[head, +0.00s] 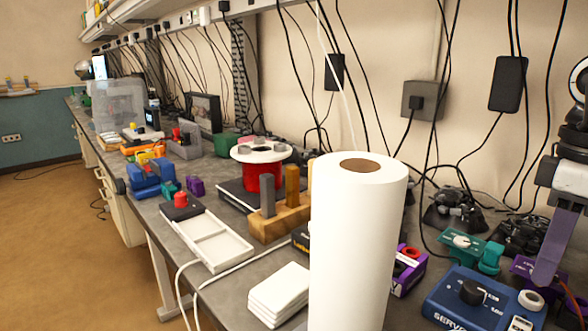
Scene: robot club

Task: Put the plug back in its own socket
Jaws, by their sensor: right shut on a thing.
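A socket strip (176,22) runs along the wall at upper left, with several plugs and cords. I cannot tell which socket or plug is the task's. My left gripper is not in view.
A tall white paper roll (357,245) stands at the front and hides bench behind it. Black adapters (508,84) and many cords hang along the wall. The blue box (470,300), a teal device (474,250) and dark clutter crowd the right. A white tray (208,241) lies left.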

